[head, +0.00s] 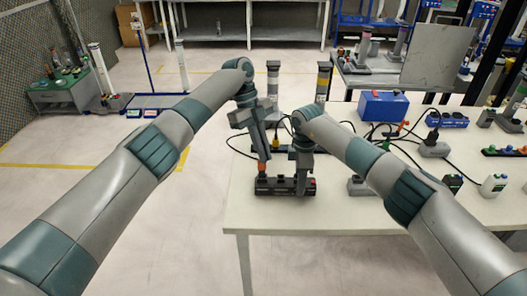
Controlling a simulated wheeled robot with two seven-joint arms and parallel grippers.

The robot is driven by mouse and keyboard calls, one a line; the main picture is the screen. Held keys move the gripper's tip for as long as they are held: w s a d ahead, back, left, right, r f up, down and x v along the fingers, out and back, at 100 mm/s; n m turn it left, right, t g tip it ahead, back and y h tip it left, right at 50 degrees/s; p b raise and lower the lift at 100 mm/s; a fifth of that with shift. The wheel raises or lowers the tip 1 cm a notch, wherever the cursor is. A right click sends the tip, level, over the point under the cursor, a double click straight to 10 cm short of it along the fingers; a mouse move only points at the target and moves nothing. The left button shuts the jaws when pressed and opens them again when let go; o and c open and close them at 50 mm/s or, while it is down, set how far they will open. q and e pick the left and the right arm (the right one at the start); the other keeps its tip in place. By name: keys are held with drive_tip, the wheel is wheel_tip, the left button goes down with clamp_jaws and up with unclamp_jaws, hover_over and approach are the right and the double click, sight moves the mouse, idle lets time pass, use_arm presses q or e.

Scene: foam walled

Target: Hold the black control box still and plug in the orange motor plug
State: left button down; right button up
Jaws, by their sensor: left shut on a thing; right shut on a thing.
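The black control box (270,187) sits on the white table near its front left part. My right gripper (302,184) points down and is shut on the right part of the box. My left gripper (262,157) points down over the left part of the box and is shut on the orange motor plug (262,167). The plug is upright, directly above the box's left part. At this size I cannot tell whether it touches or enters a socket. My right gripper hides part of the box.
The white table (330,216) is bare in front of the box. A dark strip (268,149) and black cables lie behind.

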use_arm(q)
drive_tip(key=shift+f, duration=1.35)
idle(0.4)
drive_tip(key=c, duration=1.9)
unclamp_jaws()
drive_tip(key=shift+o, duration=0.2)
drive_tip(key=shift+r, duration=0.1)
drive_tip(key=v, duration=1.1)
drive_tip(key=shift+a+r, duration=0.2)
drive_tip(key=shift+r, duration=0.1)
drive_tip(key=shift+w, duration=0.15)
use_arm(e)
drive_tip(key=o, duration=1.3)
